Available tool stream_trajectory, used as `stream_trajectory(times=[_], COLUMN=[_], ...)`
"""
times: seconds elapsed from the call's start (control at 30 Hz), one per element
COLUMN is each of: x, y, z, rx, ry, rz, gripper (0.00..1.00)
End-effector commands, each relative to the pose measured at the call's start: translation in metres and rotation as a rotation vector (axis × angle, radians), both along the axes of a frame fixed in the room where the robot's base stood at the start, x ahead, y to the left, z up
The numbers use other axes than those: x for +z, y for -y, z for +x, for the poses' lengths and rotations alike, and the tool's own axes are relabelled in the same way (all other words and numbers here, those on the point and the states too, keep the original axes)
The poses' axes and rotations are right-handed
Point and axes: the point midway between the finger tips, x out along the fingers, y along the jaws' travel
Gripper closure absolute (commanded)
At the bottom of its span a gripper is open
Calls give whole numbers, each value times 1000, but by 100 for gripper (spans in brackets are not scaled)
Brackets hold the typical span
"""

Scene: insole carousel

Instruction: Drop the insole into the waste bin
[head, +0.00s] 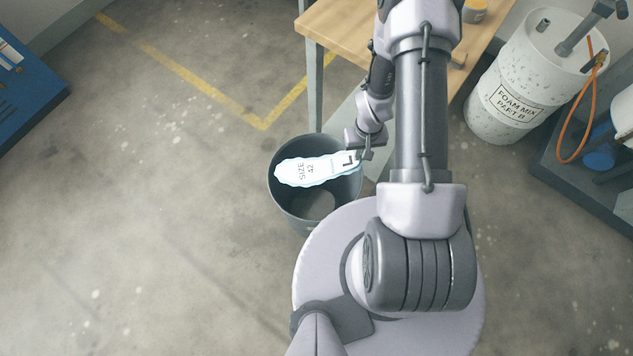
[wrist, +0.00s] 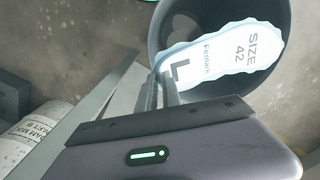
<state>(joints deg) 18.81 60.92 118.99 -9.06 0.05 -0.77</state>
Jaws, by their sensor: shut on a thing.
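The insole (head: 312,170) is white with a pale blue edge and is printed "SIZE 42" and "L". My gripper (head: 363,156) is shut on its "L" end, and the rest sticks out to the left. In the head view the insole lies across the opening of the dark grey waste bin (head: 295,217). In the wrist view my gripper (wrist: 160,84) pinches the insole (wrist: 225,58) by the same end, with the bin (wrist: 163,40) behind it. The bin's floor shows below the insole; the part behind it is hidden. The exact height over the rim is unclear.
A wooden-topped workbench (head: 340,22) stands just behind the bin, its leg (head: 314,85) close to the rim. A white drum labelled "FOAM MIX PART B" (head: 500,125) is at the right. A blue object (head: 25,85) is at the left edge. The floor left of the bin is clear.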

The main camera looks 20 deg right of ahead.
Motion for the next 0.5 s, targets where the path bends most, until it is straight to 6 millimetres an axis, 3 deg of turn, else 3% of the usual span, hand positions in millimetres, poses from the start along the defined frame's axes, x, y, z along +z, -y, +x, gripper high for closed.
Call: stream_trajectory(times=[0.07, 0.1, 0.2, 0.5], x=[2, 2, 2, 4], y=[0, 0, 0, 0], z=[0, 0, 0, 0], rx=[0, 0, 0, 0], ry=[0, 0, 0, 0], rz=[0, 0, 0, 0], gripper=[100, 85, 66, 66])
